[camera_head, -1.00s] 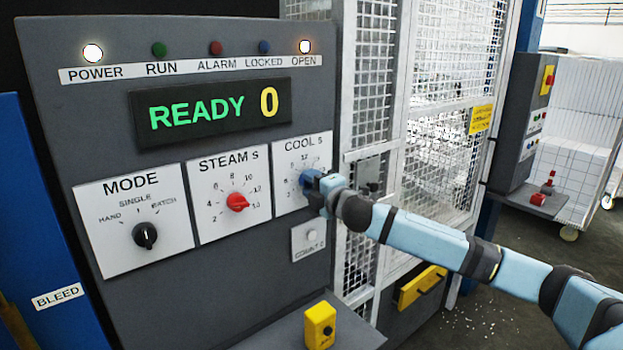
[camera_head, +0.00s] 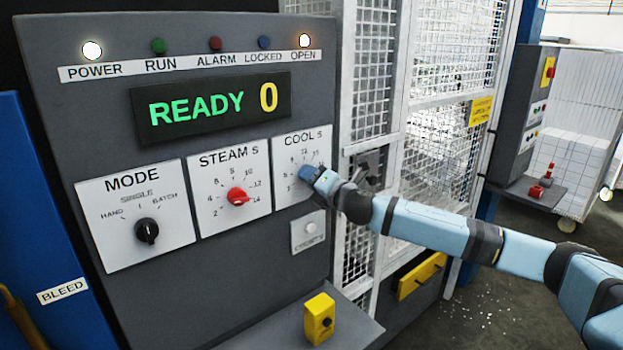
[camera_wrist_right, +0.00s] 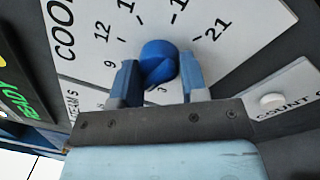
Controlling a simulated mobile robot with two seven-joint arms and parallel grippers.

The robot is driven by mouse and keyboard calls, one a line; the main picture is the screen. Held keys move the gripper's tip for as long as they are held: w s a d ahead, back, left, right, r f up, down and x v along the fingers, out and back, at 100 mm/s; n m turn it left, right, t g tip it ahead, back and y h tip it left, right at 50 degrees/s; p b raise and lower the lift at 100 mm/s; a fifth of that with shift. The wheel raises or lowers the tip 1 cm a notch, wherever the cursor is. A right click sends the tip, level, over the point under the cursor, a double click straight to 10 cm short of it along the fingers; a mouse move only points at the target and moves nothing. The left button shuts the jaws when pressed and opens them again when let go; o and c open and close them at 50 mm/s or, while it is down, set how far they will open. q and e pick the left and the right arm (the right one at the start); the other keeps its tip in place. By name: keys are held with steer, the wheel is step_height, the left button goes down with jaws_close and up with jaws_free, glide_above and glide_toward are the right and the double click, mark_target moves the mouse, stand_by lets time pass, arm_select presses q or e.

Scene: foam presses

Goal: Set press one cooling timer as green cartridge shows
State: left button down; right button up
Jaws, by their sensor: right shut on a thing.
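The cooling timer is a blue knob (camera_head: 307,173) on the white "COOL S" plate (camera_head: 286,143) of the press panel. It also shows in the right wrist view (camera_wrist_right: 158,60), with dial numbers from 3 to 21 around it. My right gripper (camera_head: 316,180) is shut on this knob, one finger on each side, as the right wrist view (camera_wrist_right: 160,77) shows. The knob's pointer is hard to read. The display (camera_head: 211,108) reads "READY 0". No green cartridge is in view. My left gripper is not in view.
A red "STEAM S" knob (camera_head: 238,196) and a black "MODE" knob (camera_head: 146,231) sit to the left. A pale button (camera_head: 310,228) is just below the cooling dial. A yellow box (camera_head: 319,319) stands on the ledge below. A mesh guard (camera_head: 372,85) is at the right.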

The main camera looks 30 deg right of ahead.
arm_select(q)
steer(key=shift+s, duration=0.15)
arm_select(e)
steer(key=o, duration=0.9)
arm_select(q)
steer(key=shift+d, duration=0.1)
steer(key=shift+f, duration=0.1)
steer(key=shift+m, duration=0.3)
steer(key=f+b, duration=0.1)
steer(key=b, duration=0.1)
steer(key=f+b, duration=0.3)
steer(key=b, duration=0.1)
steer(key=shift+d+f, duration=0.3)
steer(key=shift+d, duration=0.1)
arm_select(e)
steer(key=s, duration=0.4)
steer(key=s+d, duration=0.1)
steer(key=s, duration=0.8)
steer(key=shift+s+d+f, duration=0.2)
steer(key=shift+s+f, duration=0.15)
steer(key=shift+f, duration=0.05)
